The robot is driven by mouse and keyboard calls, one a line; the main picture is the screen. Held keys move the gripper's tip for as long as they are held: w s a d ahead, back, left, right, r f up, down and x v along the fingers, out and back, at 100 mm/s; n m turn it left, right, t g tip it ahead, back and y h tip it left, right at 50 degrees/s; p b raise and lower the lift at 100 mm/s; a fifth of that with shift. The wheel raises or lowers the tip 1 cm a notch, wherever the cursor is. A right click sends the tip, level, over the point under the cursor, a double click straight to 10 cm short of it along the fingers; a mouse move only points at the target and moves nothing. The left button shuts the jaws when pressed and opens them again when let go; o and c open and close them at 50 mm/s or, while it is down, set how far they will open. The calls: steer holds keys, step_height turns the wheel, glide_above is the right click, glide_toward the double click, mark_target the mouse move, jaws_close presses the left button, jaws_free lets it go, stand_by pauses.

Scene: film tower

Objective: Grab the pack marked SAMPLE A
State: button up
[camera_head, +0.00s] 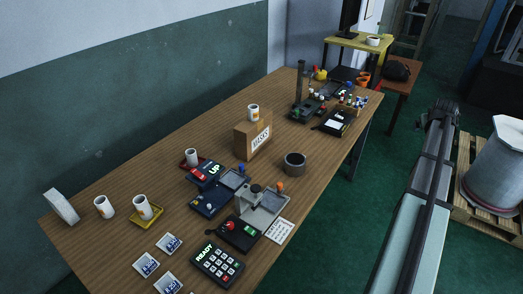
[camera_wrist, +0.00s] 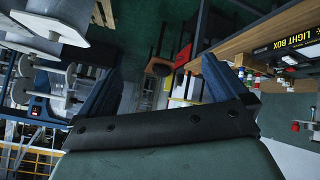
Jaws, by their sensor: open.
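Several small blue-and-white packs lie flat at the near left end of the wooden table in the head view: a front-left pack (camera_head: 146,264), a back pack (camera_head: 169,243) and a front pack (camera_head: 168,284) partly cut by the frame's bottom edge. Their print is too small to read, so I cannot tell which is marked SAMPLE A. My gripper (camera_wrist: 160,78) shows in the wrist view with its two blue fingers wide apart and nothing between them. It is away from the packs, which do not show in the wrist view.
A dark keypad reading READY (camera_head: 217,264) lies right of the packs. The wrist view shows a LIGHT BOX sign (camera_wrist: 290,42) at right.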

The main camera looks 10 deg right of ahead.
steer(key=w+a+r+n+t+y, duration=0.1)
steer(key=w+a+r+n+y, duration=0.15)
steer(key=w+a, duration=1)
steer(key=w+a+r+n+y, duration=0.2)
steer(key=w+a+n, duration=0.2)
steer(key=w+a, duration=0.85)
steer(key=w+a+r+n+g+y, duration=0.1)
steer(key=w+a+n+y, duration=0.25)
steer(key=a, duration=1.75)
steer(key=w+a+n+y, duration=0.2)
steer(key=w+a+n, duration=0.15)
steer(key=a, duration=1.75)
steer(key=s+a+r+n+g+y, duration=0.1)
steer(key=s+a+n, duration=0.1)
steer(key=a, duration=1.1)
steer(key=s+a+n+g+y, duration=0.1)
steer(key=s+a+n+g, duration=0.15)
steer(key=a, duration=1.05)
steer(key=n+g+h, duration=0.3)
steer(key=n+h, duration=0.3)
steer(key=n, duration=0.7)
glide_above(53, 195)
step_height(53, 195, down, 4)
step_height(53, 195, down, 13)
steer(key=shift+s+f, duration=0.1)
steer(key=shift+f, duration=0.1)
